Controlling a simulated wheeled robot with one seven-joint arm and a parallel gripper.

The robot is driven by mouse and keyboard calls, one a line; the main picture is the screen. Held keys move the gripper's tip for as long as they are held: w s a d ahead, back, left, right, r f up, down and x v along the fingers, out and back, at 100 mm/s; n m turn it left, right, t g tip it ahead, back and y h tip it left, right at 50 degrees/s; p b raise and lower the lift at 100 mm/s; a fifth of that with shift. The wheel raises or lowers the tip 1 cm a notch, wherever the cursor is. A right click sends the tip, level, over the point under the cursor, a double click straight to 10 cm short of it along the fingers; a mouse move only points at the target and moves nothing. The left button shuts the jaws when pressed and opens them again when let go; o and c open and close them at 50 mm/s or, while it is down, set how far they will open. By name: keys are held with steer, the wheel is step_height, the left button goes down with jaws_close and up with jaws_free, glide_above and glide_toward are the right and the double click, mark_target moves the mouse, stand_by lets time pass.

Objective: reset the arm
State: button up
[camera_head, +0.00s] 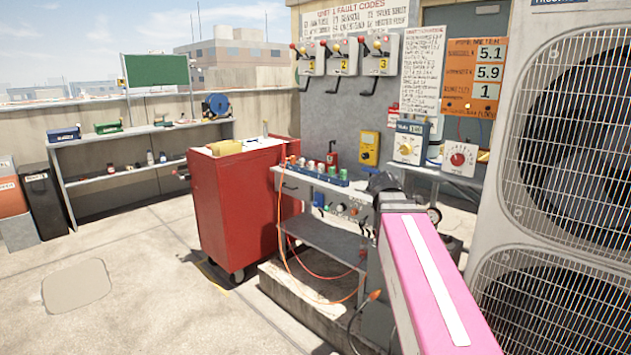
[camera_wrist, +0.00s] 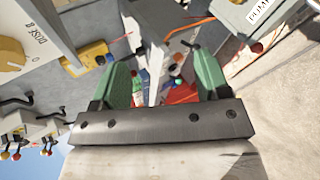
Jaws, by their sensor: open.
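My gripper (camera_wrist: 163,78) shows in the wrist view as two green fingers on a dark bar, spread apart. Nothing is held between them. A grey edge and parts of red and small coloured things show in the gap behind, too unclear to name. In the head view my pink arm with a white stripe reaches from the bottom right toward the valve bench, and its dark end is in front of the bench's right side. The fingers cannot be made out there.
The grey bench (camera_head: 322,235) with coloured valves and orange hoses stands beside a red cabinet (camera_head: 250,195). A condenser (camera_head: 525,235) closes off the right. Dial boxes (camera_head: 409,143) and a yellow meter (camera_head: 369,147) are behind. Open floor (camera_head: 140,270) lies left.

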steer(key=s+a+f+m+g+y, duration=0.1)
steer(key=s+a+f+m+g, duration=0.2)
steer(key=s+f, duration=0.3)
steer(key=s+a+f+m+g+y, duration=0.2)
steer(key=s+f+m, duration=0.4)
steer(key=f, duration=0.9)
steer(key=s+a+f+m+g+y, duration=0.2)
steer(key=s+a+f+m+g, duration=0.2)
steer(key=s+f, duration=0.3)
step_height(320, 180, down, 4)
steer(key=shift+s+m+g, duration=0.4)
steer(key=shift+g, duration=0.1)
steer(key=shift+a, duration=0.1)
